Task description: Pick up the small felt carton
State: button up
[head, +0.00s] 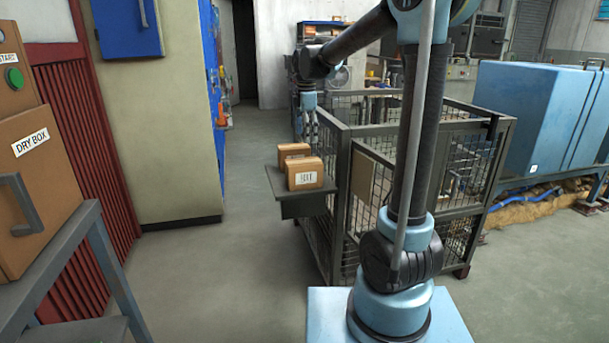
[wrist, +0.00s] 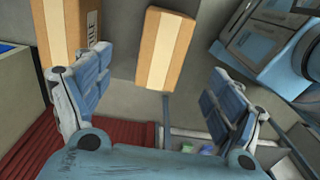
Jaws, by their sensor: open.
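Two brown cartons stand on a small grey shelf (head: 305,208). The front carton (head: 306,174) looks bigger and has a white label too small to read. The carton behind it (head: 291,152) is partly hidden. In the wrist view the labelled carton (wrist: 66,25) is at upper left, and a smaller carton with a pale band (wrist: 165,48) lies between and beyond my finger lines. I cannot read which is felt; the smaller one is the rear carton. My gripper (head: 311,128) is open and empty, above and slightly right of the cartons, apart from them.
A wire-mesh cage (head: 463,190) stands right behind the shelf. A dry box (head: 28,190) on a grey stand is at the left. A blue cabinet (head: 540,115) is at the far right. The floor left of the shelf is clear.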

aim_at(303, 161)
jog(key=f, duration=0.6)
jog(key=a+f, duration=0.1)
jog(key=f, duration=0.2)
jog(key=shift+s+a+f, duration=0.1)
jog(key=shift+s+f, duration=0.25)
jog(key=shift+f, duration=2.9)
jog(key=c, duration=1.3)
